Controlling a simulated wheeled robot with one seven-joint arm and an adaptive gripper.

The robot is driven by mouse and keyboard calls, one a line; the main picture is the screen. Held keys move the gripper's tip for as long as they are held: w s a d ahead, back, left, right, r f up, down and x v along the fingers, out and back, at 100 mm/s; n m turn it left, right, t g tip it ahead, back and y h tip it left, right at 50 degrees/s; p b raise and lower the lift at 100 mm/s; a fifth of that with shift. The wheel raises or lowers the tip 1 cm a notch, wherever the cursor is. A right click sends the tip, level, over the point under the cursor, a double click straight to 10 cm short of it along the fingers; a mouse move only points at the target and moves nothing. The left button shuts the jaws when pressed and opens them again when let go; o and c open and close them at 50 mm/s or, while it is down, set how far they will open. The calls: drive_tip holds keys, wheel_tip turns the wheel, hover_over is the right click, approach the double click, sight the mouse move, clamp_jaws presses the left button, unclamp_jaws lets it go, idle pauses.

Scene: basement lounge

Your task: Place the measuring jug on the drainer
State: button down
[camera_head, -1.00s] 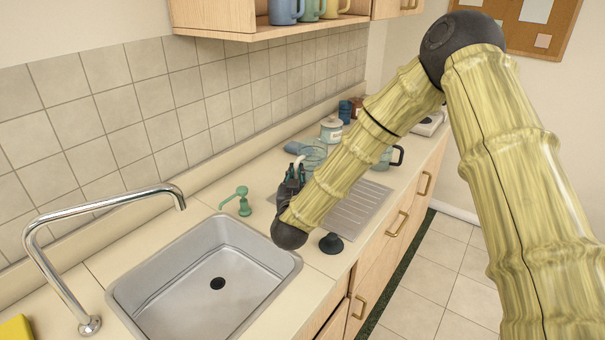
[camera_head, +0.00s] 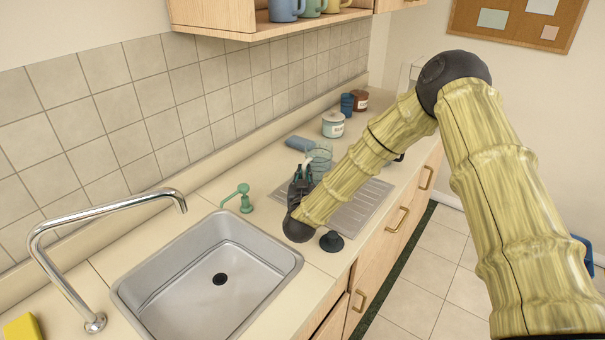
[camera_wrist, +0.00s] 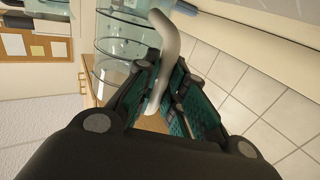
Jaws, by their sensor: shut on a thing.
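The measuring jug (camera_head: 321,153) is clear, with a pale handle (camera_wrist: 166,48). My gripper (camera_head: 302,177) is shut on that handle; in the wrist view the dark fingers with green pads (camera_wrist: 165,88) close around it, and the clear jug body (camera_wrist: 120,45) shows beyond. The drainer (camera_head: 363,203) is a ridged grey metal sheet on the counter right of the sink, partly hidden by my arm. The jug appears over or near the drainer's far edge; I cannot tell whether it touches.
The sink (camera_head: 210,275) lies left of the drainer, with a tap (camera_head: 100,208) and a green dispenser (camera_head: 243,194) behind. A black stopper (camera_head: 331,241) stands at the drainer's near end. A blue rolled cloth (camera_head: 299,143), white canister (camera_head: 333,126) and brown jar (camera_head: 360,100) stand farther back.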

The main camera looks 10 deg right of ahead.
drive_tip(key=shift+w+d+f, duration=0.15)
drive_tip(key=shift+d+f, duration=0.05)
drive_tip(key=shift+d, duration=0.1)
drive_tip(key=c, duration=1.8)
unclamp_jaws()
drive_tip(key=shift+w+f, duration=0.15)
drive_tip(key=o, duration=0.3)
drive_tip(key=shift+a, duration=0.25)
drive_tip(key=shift+s+a+r, duration=0.25)
drive_tip(key=shift+a+r, duration=0.05)
drive_tip(key=shift+d+f, duration=0.2)
drive_tip(key=shift+d, duration=0.15)
drive_tip(key=shift+s, duration=0.1)
drive_tip(key=b+v, duration=0.3)
drive_tip(key=v, duration=0.8)
drive_tip(key=shift+s+a+r, duration=0.1)
drive_tip(key=shift+s+a, duration=0.1)
drive_tip(key=shift+s, duration=0.1)
